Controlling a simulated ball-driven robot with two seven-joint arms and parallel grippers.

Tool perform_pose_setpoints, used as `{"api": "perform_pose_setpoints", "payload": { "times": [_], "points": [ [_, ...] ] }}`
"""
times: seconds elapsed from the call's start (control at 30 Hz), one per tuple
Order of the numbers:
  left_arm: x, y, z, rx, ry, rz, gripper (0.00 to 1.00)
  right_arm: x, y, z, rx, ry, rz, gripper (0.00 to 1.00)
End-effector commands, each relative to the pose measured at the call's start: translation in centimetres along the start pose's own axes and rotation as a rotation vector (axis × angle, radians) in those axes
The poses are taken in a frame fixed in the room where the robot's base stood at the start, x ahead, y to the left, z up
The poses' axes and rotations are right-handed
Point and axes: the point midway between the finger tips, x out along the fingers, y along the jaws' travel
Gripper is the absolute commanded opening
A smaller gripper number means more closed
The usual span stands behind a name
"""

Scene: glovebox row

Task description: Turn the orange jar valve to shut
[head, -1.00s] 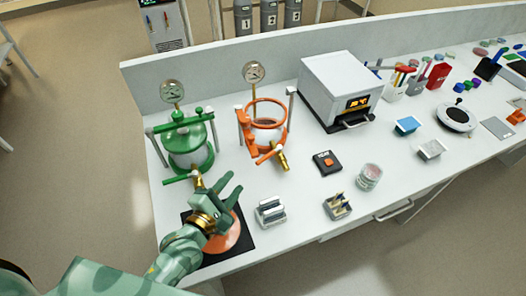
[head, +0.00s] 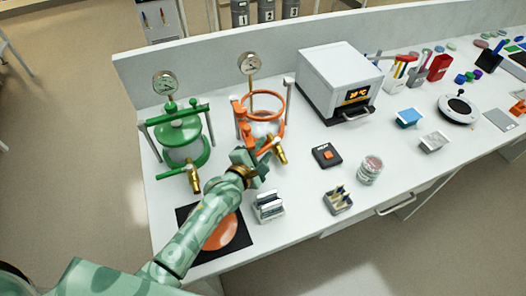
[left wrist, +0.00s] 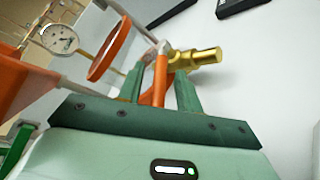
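The orange jar (head: 266,128) stands on the bench with an orange ring around its open top. Its valve has a brass body (head: 280,153) and an orange handle at the jar's front; brass body (left wrist: 205,56) and orange handle (left wrist: 160,76) also show in the left wrist view. My left gripper (head: 258,155) is at the valve. In the left wrist view its two fingers (left wrist: 159,88) are apart, with the orange handle between them and gaps showing on both sides. In the head view the gripper partly hides the handle. My right gripper is not in view.
A green jar (head: 182,138) with its own brass valve (head: 194,180) stands to the left. An orange disc (head: 222,236) lies on a black mat (head: 190,215) under my left arm. A grey rack (head: 269,207) and a black box with an orange button (head: 327,155) are nearby.

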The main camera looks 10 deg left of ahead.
Motion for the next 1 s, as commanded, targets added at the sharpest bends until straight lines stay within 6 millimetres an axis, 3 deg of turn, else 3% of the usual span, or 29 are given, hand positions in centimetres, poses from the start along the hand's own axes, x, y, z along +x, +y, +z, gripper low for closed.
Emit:
{"api": "perform_pose_setpoints", "payload": {
  "times": [0.3, 0.33, 0.43, 0.47, 0.83, 1.0],
  "points": [
    [0.4, 0.0, 0.0, 0.000, 0.000, 0.000, 0.35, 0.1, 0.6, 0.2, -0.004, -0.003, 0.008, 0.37],
    [0.4, 0.0, 0.0, 0.000, 0.000, 0.000, 0.32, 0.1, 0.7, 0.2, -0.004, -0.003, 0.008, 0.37],
    [0.4, 0.0, 0.0, 0.000, 0.000, 0.000, 0.05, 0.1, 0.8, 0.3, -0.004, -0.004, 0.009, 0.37],
    [0.4, 0.0, 0.0, 0.000, 0.000, 0.000, 0.00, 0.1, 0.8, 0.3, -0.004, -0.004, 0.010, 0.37],
    [0.8, 0.6, -0.4, 0.031, -0.080, -0.039, 0.00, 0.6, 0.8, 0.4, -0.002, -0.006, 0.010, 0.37],
    [1.3, 0.6, -1.2, 0.059, -0.189, -0.106, 0.00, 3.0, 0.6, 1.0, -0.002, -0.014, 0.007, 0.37]
  ]
}}
